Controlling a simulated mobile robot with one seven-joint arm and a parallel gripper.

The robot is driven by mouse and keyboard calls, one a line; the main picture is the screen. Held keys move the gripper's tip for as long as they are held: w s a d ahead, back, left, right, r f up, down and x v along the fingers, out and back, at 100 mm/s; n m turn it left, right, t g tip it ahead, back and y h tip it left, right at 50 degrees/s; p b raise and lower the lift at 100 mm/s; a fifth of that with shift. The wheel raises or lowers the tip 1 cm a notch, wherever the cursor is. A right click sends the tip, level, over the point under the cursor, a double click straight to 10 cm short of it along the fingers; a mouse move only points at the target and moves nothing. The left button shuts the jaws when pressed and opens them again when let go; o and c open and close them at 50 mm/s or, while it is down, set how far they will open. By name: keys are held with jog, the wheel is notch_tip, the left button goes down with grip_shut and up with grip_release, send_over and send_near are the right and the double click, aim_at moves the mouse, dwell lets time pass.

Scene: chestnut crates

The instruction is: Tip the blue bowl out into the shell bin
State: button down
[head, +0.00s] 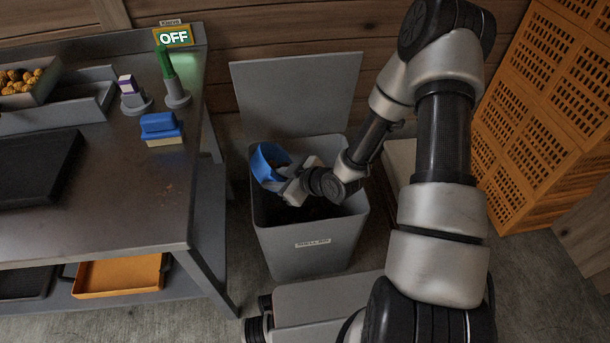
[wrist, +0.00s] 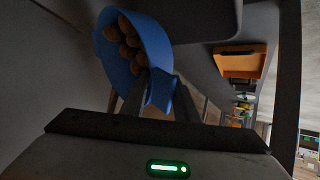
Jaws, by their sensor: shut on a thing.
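The blue bowl (head: 265,165) is held tilted on its side over the mouth of the grey shell bin (head: 308,258), whose lid stands open behind it. My gripper (head: 284,183) is shut on the bowl's rim. In the wrist view my gripper's fingers (wrist: 155,100) pinch the edge of the blue bowl (wrist: 158,45). Several brown round pieces (wrist: 125,42) show inside the bowl. The bin's floor is dark, and what lies in it cannot be made out.
Orange crates (head: 545,120) are stacked at the right.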

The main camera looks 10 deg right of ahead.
jog(key=shift+w+d+r+m+y+p, duration=0.2)
jog(key=shift+d+r+m+y+p, duration=0.3)
jog(key=shift+d+r+y+p, duration=0.45)
dwell(0.6)
jog(key=shift+w+d+r+m+y+p, duration=0.15)
jog(key=shift+d+r+m+y, duration=0.1)
jog(key=shift+d+y, duration=0.25)
jog(key=shift+w+d+r+m+y+p, duration=0.15)
jog(key=shift+d+r+m+y, duration=0.1)
jog(key=shift+d, duration=0.3)
dwell(0.8)
jog(key=shift+w+d+r+m+y+b, duration=0.2)
jog(key=shift+d+m+y+b, duration=0.1)
jog(key=shift+d, duration=0.45)
jog(key=shift+w+d+r+m+y+b, duration=0.1)
jog(key=shift+d+r+m+y+b, duration=0.15)
jog(key=shift+d, duration=0.45)
jog(key=shift+w+d+m+y+b, duration=0.1)
jog(key=shift+d+m+y+b, duration=0.15)
jog(key=shift+d+y+b, duration=0.35)
dwell(0.3)
